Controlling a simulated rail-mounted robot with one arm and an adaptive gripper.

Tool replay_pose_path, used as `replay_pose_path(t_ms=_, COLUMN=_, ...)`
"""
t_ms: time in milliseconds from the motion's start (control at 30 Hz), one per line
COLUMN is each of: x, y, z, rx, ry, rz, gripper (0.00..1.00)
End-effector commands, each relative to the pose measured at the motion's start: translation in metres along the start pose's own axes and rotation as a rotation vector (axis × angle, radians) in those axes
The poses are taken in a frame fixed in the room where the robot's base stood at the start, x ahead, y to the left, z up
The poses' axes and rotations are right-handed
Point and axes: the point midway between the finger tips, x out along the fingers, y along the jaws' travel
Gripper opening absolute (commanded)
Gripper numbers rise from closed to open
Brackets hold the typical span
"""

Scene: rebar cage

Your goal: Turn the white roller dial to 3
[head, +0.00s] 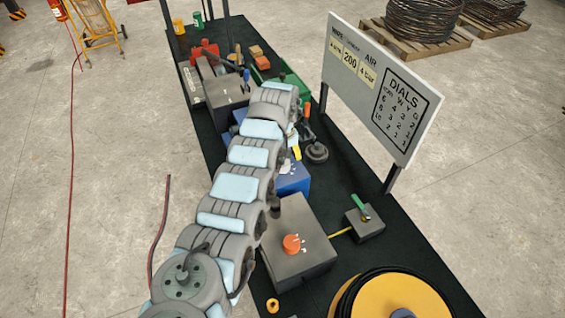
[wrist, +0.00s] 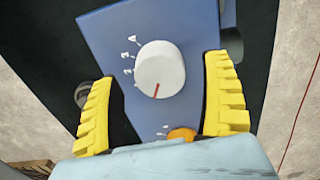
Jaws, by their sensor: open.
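The white roller dial (wrist: 161,70) is a round knob on the face of a blue box (wrist: 203,30) in the wrist view. A red pointer line on it points down and slightly left. My gripper (wrist: 164,84) is open, with a yellow finger on each side of the dial and gaps between. No contact with the dial shows. In the head view the blue box (head: 293,180) is partly hidden behind my arm, and the dial cannot be made out.
A sign (head: 382,85) headed DIALS stands on posts at the right. A grey box with an orange knob (head: 292,243) and a small box with a green lever (head: 362,210) stand nearer. An orange part (wrist: 182,134) lies below the dial. A yellow reel (head: 390,295) is at the front.

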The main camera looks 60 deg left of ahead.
Motion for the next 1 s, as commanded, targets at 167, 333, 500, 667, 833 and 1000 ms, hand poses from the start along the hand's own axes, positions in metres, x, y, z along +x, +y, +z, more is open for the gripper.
replay_pose_path(t_ms=167, x=0.011, y=-0.001, z=0.0, rx=0.0, ry=-0.001, rz=-0.001, gripper=0.8)
replay_pose_path(t_ms=333, x=0.016, y=-0.001, z=0.0, rx=0.0, ry=0.0, rz=0.0, gripper=0.8)
replay_pose_path(t_ms=500, x=0.017, y=0.0, z=0.0, rx=0.0, ry=0.001, rz=0.0, gripper=0.8)
replay_pose_path(t_ms=667, x=0.017, y=0.0, z=0.0, rx=0.0, ry=0.0, rz=0.0, gripper=0.68)
replay_pose_path(t_ms=833, x=0.017, y=0.0, z=0.0, rx=0.0, ry=0.0, rz=0.0, gripper=0.19)
replay_pose_path(t_ms=1000, x=0.017, y=0.0, z=0.0, rx=0.0, ry=0.0, rz=0.0, gripper=0.14)
